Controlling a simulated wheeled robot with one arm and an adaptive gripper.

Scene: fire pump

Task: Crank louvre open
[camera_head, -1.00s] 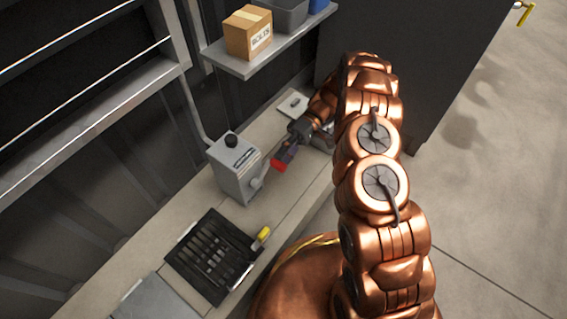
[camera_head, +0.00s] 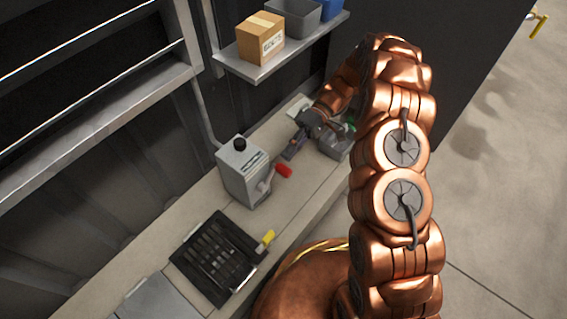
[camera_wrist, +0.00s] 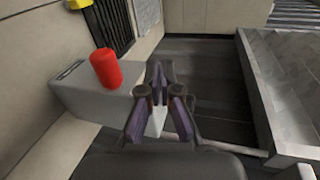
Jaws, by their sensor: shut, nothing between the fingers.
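A grey crank box (camera_head: 243,174) with a black knob on top stands on the bench. Its crank has a red handle (camera_head: 284,170) on the box's right side. My gripper (camera_head: 290,154) is shut and empty, just beyond the red handle and apart from it. In the wrist view the red handle (camera_wrist: 105,68) stands up at the left of my shut fingers (camera_wrist: 159,72), with a gap between. The grey box (camera_wrist: 88,95) is behind it. A frame with dark slats (camera_head: 90,75), perhaps the louvre, is on the wall at upper left.
A black slotted tray (camera_head: 215,255) and a yellow-handled item (camera_head: 267,240) lie on the bench nearer me. A grey bin (camera_head: 338,143) is beside my wrist. A shelf (camera_head: 290,62) with a cardboard box (camera_head: 261,38) hangs above. A dark cabinet (camera_head: 450,60) stands behind my arm.

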